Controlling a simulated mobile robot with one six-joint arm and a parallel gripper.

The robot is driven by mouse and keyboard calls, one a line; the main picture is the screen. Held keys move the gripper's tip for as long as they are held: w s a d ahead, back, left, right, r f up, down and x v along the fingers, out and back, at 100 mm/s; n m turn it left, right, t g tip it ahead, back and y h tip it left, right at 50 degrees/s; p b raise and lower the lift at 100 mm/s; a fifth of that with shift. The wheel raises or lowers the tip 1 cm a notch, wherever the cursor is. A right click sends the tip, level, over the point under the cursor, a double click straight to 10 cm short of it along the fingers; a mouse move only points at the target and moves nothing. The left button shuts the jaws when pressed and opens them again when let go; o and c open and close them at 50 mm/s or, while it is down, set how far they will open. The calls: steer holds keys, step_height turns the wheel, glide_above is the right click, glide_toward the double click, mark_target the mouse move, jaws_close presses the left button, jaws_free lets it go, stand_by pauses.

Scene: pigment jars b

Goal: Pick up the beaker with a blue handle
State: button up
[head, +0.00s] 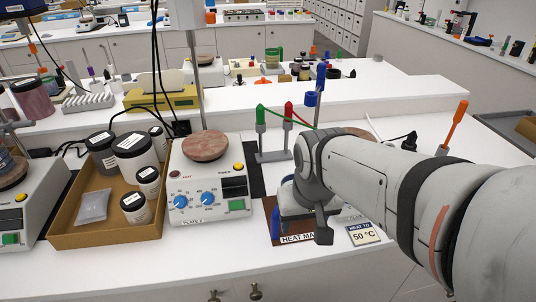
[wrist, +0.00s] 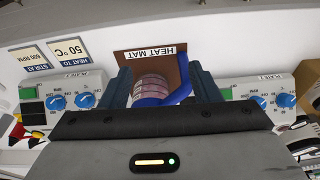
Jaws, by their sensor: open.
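The beaker (wrist: 150,88) shows in the wrist view with pinkish contents and a blue handle (wrist: 182,94) at its right side. It stands at the brown heat mat (wrist: 139,64). My gripper (wrist: 161,84) is open, with one dark finger on each side of the beaker; I cannot tell whether either finger touches it. In the head view my gripper (head: 306,218) is over the heat mat (head: 297,239) and hides most of the beaker. A blue piece (head: 275,223), likely the handle, shows at the gripper's left.
A hot plate (head: 210,178) and a cardboard tray (head: 105,235) of jars stand left of the mat. A rack with green and red tools (head: 272,156) stands behind. A "50 °C" card (head: 363,234) lies to the right. The bench front is clear.

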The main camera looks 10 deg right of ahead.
steer(key=o, duration=0.5)
steer(key=shift+m+g, duration=0.5)
steer(key=shift+g, duration=0.2)
steer(key=w+p, duration=0.1)
steer(key=w, duration=0.1)
steer(key=w+d+r+p, duration=0.1)
steer(key=w, duration=0.2)
steer(key=w+r+p, duration=0.1)
steer(key=w, duration=0.2)
steer(key=shift+w+d, duration=0.1)
steer(key=shift+d, duration=0.2)
steer(key=shift+c, duration=0.2)
steer(key=o, duration=0.5)
steer(key=shift+m+g, duration=0.4)
steer(key=w+p, duration=0.1)
steer(key=w, duration=0.1)
steer(key=w+d+f, duration=0.1)
steer(key=w, duration=0.1)
steer(key=w+d+p, duration=0.1)
steer(key=w, duration=0.1)
steer(key=shift+d+f+p, duration=0.1)
steer(key=shift+f+p, duration=0.2)
steer(key=shift+p, duration=0.05)
steer(key=shift+c, duration=0.2)
steer(key=shift+w+a+f+p, duration=0.15)
steer(key=shift+f+p, duration=0.25)
steer(key=shift+f, duration=1.65)
steer(key=shift+w+a+f+p, duration=0.1)
steer(key=shift+f+p, duration=0.25)
steer(key=shift+f, duration=1.65)
